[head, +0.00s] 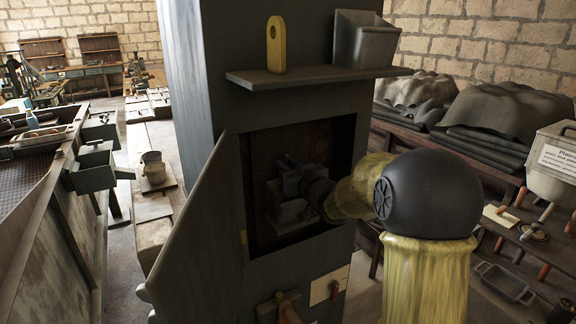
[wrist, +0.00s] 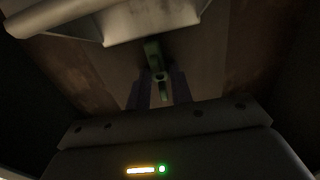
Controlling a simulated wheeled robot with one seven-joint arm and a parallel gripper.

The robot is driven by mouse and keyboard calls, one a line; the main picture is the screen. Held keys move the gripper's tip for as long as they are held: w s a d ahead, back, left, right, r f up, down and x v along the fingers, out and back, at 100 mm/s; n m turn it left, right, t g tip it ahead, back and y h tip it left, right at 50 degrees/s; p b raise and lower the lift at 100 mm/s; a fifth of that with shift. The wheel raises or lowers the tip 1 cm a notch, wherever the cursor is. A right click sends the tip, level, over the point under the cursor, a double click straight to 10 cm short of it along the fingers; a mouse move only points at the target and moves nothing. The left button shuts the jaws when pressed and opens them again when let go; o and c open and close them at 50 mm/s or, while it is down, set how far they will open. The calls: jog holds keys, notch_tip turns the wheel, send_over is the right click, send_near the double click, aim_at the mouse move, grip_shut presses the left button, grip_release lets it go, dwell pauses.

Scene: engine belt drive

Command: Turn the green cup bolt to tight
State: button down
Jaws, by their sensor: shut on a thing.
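The green cup bolt (wrist: 153,54) shows in the wrist view as a dim green upright piece with a small round eye, just under a pale grey part. My gripper (wrist: 160,88) has its two dark fingers on either side of the green piece's lower end and is shut on it. In the head view my arm reaches into the dark square opening of a tall grey cabinet (head: 225,95). The bolt cannot be made out in the head view, and the fingertips are not clear there. How tight the bolt sits cannot be told.
The cabinet's open door (head: 192,235) slants out left of the opening. A shelf (head: 310,77) above holds a yellow piece (head: 276,45) and a grey bin (head: 366,40). In the wrist view the pale grey part (wrist: 150,18) hangs close above the fingers. Dark walls close in both sides.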

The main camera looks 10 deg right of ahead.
jog(key=shift+f, duration=0.15)
jog(key=c, duration=1.3)
grip_release()
jog(key=shift+o, duration=0.2)
jog(key=shift+s, duration=0.15)
jog(key=b+v, duration=0.3)
jog(key=v, duration=1.4)
jog(key=shift+d, duration=0.1)
